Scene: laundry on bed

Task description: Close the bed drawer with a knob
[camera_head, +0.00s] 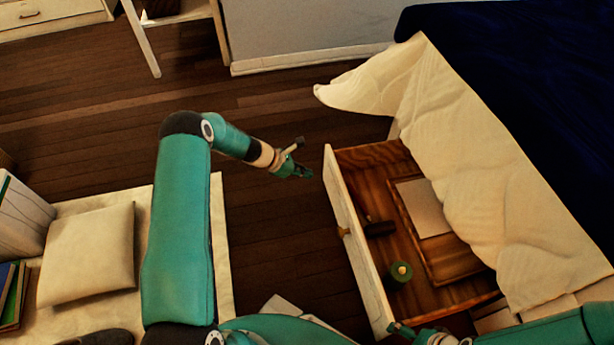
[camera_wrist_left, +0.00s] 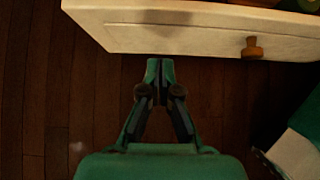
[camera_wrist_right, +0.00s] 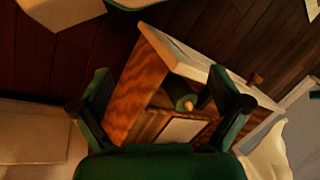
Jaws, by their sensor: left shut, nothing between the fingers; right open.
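The bed drawer (camera_head: 357,245) is pulled out from under the bed, its white front facing left. Its wooden knob (camera_head: 344,232) is on the middle of the front; the knob also shows in the left wrist view (camera_wrist_left: 252,48). My left gripper (camera_head: 308,173) is shut and empty, just left of the far part of the drawer front; in the left wrist view its tips (camera_wrist_left: 160,62) are close to the front's lower edge, and I cannot tell if they touch. My right gripper (camera_head: 396,328) is by the drawer's near corner; in the right wrist view (camera_wrist_right: 160,85) it is open.
Inside the drawer are a green round item (camera_head: 399,274), a dark item (camera_head: 379,228) and a framed panel (camera_head: 424,207). A cream blanket (camera_head: 455,160) hangs beside it. A cushion (camera_head: 88,255) and books (camera_head: 14,295) lie at the left. Floor (camera_head: 275,225) left of the drawer is mostly clear.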

